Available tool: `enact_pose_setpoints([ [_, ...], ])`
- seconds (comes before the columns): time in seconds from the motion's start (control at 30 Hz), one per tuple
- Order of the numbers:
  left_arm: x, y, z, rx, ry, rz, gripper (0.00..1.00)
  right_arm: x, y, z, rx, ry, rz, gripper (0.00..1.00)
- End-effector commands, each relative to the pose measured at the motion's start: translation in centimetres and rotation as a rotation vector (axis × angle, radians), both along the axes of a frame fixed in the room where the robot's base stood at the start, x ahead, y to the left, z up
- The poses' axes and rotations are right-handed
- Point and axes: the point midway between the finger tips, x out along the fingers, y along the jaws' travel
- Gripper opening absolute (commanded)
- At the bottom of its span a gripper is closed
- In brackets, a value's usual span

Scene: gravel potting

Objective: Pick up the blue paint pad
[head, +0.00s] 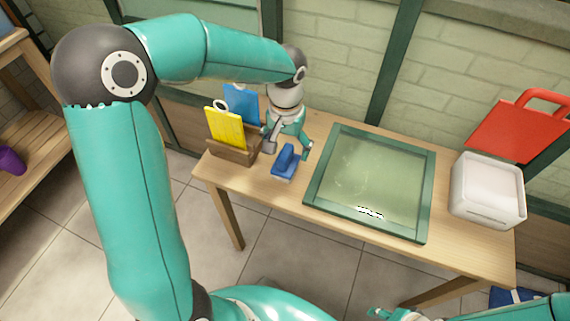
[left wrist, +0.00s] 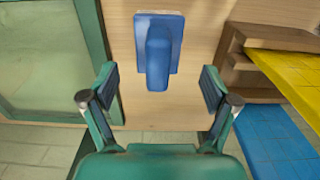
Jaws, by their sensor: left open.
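The blue paint pad (head: 286,161) lies on the wooden table, left of the green-framed glass panel. It has a flat base and a raised handle. In the left wrist view the blue paint pad (left wrist: 158,48) lies ahead, its handle in line with the gap between my fingers. My left gripper (head: 289,148) is above the table close to the pad. It is open and empty in the left wrist view (left wrist: 159,88), with a finger on each side of the gap. My right gripper (head: 380,313) shows only partly at the bottom edge of the head view; its jaws are unclear.
A wooden holder (head: 232,154) with a yellow board (head: 225,127) and a blue board (head: 241,104) stands left of the pad. The green-framed panel (head: 312,190) lies to its right. A white container (head: 487,190) stands at the table's right end, with a red board (head: 516,128) behind.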

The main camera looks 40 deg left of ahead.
Motion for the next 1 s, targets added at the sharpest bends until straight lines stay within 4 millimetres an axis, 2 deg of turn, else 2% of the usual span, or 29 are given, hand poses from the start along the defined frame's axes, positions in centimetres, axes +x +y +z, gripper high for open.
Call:
enact_pose_setpoints([
  [0.13, -0.2, -0.1, -1.1, 0.001, 0.001, -0.001, 0.86, 0.0, 0.0, -0.4, 0.000, 0.000, 0.000, 0.44],
  [0.4, -0.7, -0.4, -4.8, 0.000, 0.001, 0.000, 0.86, 0.0, 0.0, -1.6, 0.000, 0.000, 0.000, 0.44],
  [0.73, -0.7, -0.5, -5.3, 0.000, 0.000, -0.001, 0.86, 0.0, 0.0, -1.6, 0.000, 0.000, 0.000, 0.44],
  [1.0, -0.7, -0.5, -5.2, 0.000, -0.001, -0.001, 0.41, 0.0, 0.0, -1.6, 0.000, 0.000, 0.000, 0.44],
])
